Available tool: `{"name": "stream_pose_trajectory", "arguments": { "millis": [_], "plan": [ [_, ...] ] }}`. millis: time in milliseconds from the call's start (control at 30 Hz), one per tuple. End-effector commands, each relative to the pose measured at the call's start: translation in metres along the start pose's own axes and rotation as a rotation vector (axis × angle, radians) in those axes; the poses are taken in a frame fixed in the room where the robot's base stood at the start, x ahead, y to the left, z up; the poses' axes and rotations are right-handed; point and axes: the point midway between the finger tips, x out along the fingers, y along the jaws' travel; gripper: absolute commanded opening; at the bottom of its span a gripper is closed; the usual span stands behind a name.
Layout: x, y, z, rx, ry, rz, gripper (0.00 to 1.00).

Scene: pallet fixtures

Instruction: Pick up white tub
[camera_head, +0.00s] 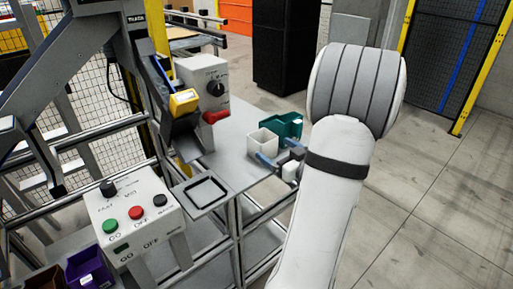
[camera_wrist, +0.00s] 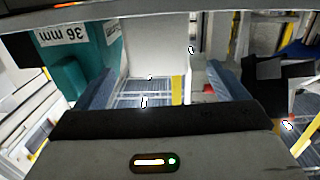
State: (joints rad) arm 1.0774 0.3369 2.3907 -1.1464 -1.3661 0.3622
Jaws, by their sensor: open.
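The white tub (camera_head: 262,143) is a small open-topped square container standing upright on the grey bench. My gripper (camera_head: 280,154) is open at the near right side of the tub, its blue-grey fingers spread and pointing toward it. In the wrist view, a white wall (camera_wrist: 155,48), apparently the tub's, shows ahead between the two fingers of my gripper (camera_wrist: 161,66). No grip on the tub shows, and whether a finger touches it I cannot tell.
A teal bin (camera_head: 287,126), marked "36 mm" in the wrist view (camera_wrist: 62,62), stands close beside the tub. A grey control box (camera_head: 205,86) and a black-rimmed tray (camera_head: 205,191) are to the left. A button panel (camera_head: 133,215) is nearer.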

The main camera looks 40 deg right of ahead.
Motion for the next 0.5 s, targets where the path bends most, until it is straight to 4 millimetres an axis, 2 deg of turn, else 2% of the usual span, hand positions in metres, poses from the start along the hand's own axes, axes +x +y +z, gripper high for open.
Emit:
{"name": "stream_pose_trajectory", "arguments": {
  "millis": [67, 167, 500],
  "plan": [
    [-0.002, 0.001, 0.002, 0.011, 0.017, -0.011, 0.93],
    [0.005, 0.000, 0.001, 0.014, 0.025, -0.017, 0.93],
    [0.050, 0.001, 0.004, 0.015, 0.024, -0.019, 0.93]
  ]
}}
